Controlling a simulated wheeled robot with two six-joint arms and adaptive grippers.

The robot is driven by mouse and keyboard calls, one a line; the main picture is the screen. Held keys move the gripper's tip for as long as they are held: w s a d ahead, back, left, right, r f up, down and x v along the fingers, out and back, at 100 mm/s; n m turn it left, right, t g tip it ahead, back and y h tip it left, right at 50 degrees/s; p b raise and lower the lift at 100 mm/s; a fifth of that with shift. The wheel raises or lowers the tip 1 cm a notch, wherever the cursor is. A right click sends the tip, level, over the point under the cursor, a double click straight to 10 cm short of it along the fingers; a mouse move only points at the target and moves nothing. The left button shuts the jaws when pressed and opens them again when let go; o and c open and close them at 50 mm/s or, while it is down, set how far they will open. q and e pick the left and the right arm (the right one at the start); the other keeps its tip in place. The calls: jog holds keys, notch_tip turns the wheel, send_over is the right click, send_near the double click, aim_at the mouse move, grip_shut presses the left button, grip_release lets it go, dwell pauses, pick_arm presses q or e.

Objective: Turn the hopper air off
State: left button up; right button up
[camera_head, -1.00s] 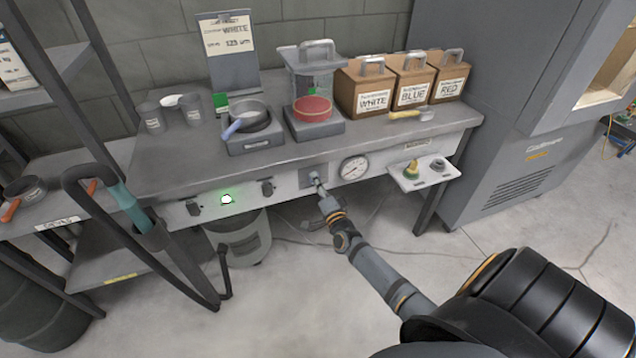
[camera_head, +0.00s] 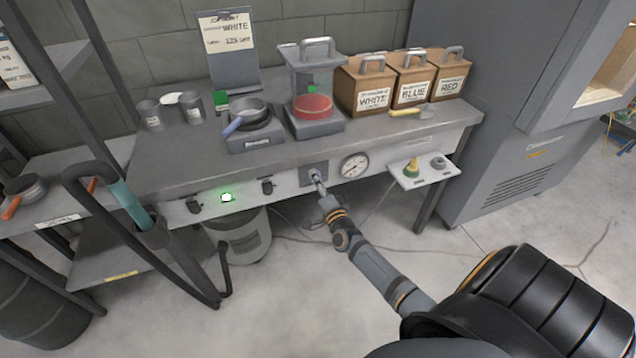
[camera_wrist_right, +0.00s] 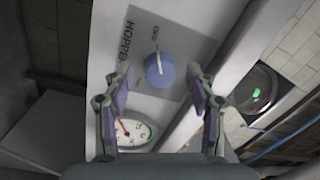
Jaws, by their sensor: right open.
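The hopper air knob is a round blue dial (camera_wrist_right: 160,70) with a pale pointer line, on a grey plate lettered "HOPPER" in the right wrist view. Its pointer lies toward a small label at the plate's upper part, which I cannot read surely. My right gripper (camera_wrist_right: 158,74) is open, with one finger on each side of the knob; I cannot tell whether they touch it. In the head view, my right gripper (camera_head: 319,185) is at the bench's front panel, over the grey plate (camera_head: 314,170), and mostly hides the knob. My left gripper is not in view.
A pressure gauge (camera_head: 354,166) sits right of the plate, and a dark knob (camera_head: 267,187) and lit green button (camera_head: 227,197) sit left. A small shelf (camera_head: 424,172) juts out at right.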

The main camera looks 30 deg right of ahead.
jog(key=shift+s, duration=0.1)
jog(key=v, duration=1.2)
